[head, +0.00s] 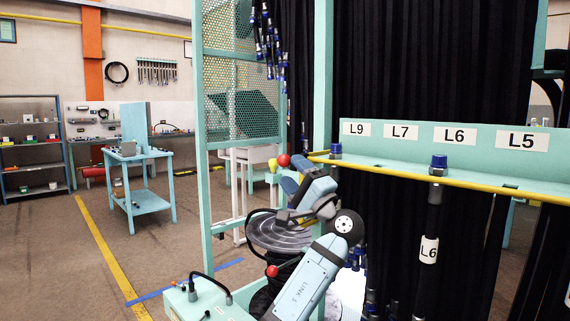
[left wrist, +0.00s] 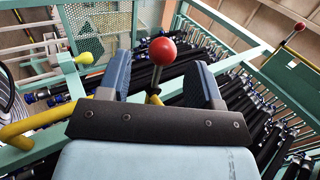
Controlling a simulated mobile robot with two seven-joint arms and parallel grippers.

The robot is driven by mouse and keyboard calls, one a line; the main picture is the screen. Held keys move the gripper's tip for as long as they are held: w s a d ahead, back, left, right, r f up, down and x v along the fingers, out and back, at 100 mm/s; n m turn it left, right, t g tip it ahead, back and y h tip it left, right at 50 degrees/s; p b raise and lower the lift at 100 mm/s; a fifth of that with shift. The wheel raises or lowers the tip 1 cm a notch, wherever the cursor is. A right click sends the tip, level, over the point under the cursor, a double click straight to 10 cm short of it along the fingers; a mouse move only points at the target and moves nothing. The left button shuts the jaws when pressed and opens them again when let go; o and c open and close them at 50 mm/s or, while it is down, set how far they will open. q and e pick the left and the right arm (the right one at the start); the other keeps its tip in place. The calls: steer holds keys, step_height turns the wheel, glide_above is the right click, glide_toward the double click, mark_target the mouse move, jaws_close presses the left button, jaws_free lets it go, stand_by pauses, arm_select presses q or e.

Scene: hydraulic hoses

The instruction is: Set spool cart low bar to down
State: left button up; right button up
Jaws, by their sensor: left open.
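My left gripper (head: 296,176) is open, with its blue fingers reaching up and left beside the teal hose rack. In the left wrist view the open fingers (left wrist: 161,72) stand either side of a red ball knob (left wrist: 163,50) on a short metallic stem. I cannot tell whether they touch it. In the head view a red knob (head: 284,160) shows just above the fingers, with a yellow knob (head: 273,165) to its left. A grey ribbed reel (head: 279,232) sits low behind my arm, partly hidden. I cannot tell which part is the spool cart's low bar. My right gripper is not in view.
A teal rack rail (head: 470,150) with labels L9 to L5 and a yellow bar (head: 430,177) runs to the right. A black hose (head: 432,225) tagged L6 hangs there. A blue table (head: 146,200) stands at the left. The floor around the yellow line (head: 105,250) is clear.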

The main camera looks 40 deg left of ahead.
arm_select(q)
steer(key=v, duration=0.9)
steer(key=shift+d+f, duration=0.2)
steer(key=shift+d, duration=0.1)
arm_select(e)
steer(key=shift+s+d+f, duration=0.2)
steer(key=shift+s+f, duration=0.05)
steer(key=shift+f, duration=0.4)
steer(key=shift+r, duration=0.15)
